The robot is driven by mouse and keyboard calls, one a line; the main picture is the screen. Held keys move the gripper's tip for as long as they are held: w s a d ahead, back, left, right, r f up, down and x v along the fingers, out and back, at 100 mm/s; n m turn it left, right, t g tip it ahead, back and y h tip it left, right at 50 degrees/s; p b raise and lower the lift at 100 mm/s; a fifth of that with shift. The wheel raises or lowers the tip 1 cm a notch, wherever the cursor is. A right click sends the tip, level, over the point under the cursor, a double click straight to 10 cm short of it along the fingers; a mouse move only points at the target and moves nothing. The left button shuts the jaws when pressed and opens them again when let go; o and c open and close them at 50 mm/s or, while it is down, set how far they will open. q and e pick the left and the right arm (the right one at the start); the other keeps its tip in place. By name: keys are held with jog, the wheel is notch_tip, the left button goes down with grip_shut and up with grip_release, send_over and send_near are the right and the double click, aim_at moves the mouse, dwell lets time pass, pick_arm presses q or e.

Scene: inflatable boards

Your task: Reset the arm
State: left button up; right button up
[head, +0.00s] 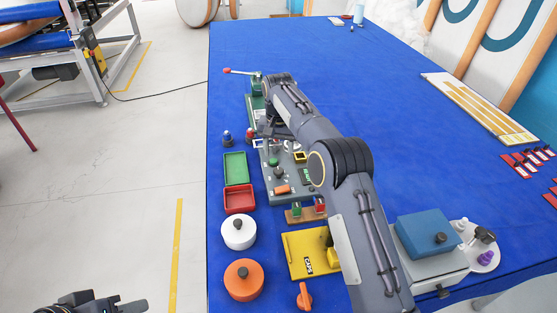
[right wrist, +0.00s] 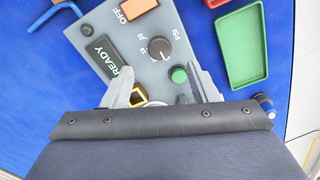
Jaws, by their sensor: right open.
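My right arm reaches from the lower right across the blue table to a grey control panel (head: 290,185). In the right wrist view the panel (right wrist: 135,75) shows a READY display (right wrist: 108,60), a black PSI knob (right wrist: 160,48), a green button (right wrist: 179,75) and an orange OFF switch (right wrist: 138,8). My right gripper (right wrist: 168,88) is open above the panel, its fingers apart on either side of the green button and a yellow-framed part (right wrist: 139,95). My left gripper (head: 120,305) is partly in view at the bottom left, cut off by the frame edge.
A green tray (head: 235,167) and a red tray (head: 239,199) lie left of the panel. White (head: 238,233) and orange (head: 243,281) round lidded pots, a yellow block (head: 302,255) and a blue-topped box (head: 428,236) stand nearer. The table's (head: 370,105) middle and far part is largely clear.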

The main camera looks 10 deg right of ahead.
jog(key=shift+r, duration=0.35)
jog(key=shift+d+r, duration=0.15)
jog(key=s+d+r+t+y, duration=0.1)
jog(key=s+d+r, duration=0.3)
jog(key=s, duration=0.3)
jog(key=s+d+r+n+t+y, duration=0.1)
jog(key=s+d+r, duration=0.2)
jog(key=s+r, duration=0.25)
jog(key=s+d+r+t+y, duration=0.1)
jog(key=s+d+r, duration=0.3)
jog(key=s, duration=0.4)
jog(key=s+a+f+n+t, duration=0.1)
jog(key=s+f, duration=0.3)
jog(key=s, duration=0.7)
jog(key=s+a+f+t+b, duration=0.1)
jog(key=s+a+f, duration=0.2)
jog(key=s, duration=0.9)
jog(key=shift+f+n+t+y, duration=0.3)
jog(key=shift+f+n+y, duration=0.1)
jog(key=shift+f, duration=0.3)
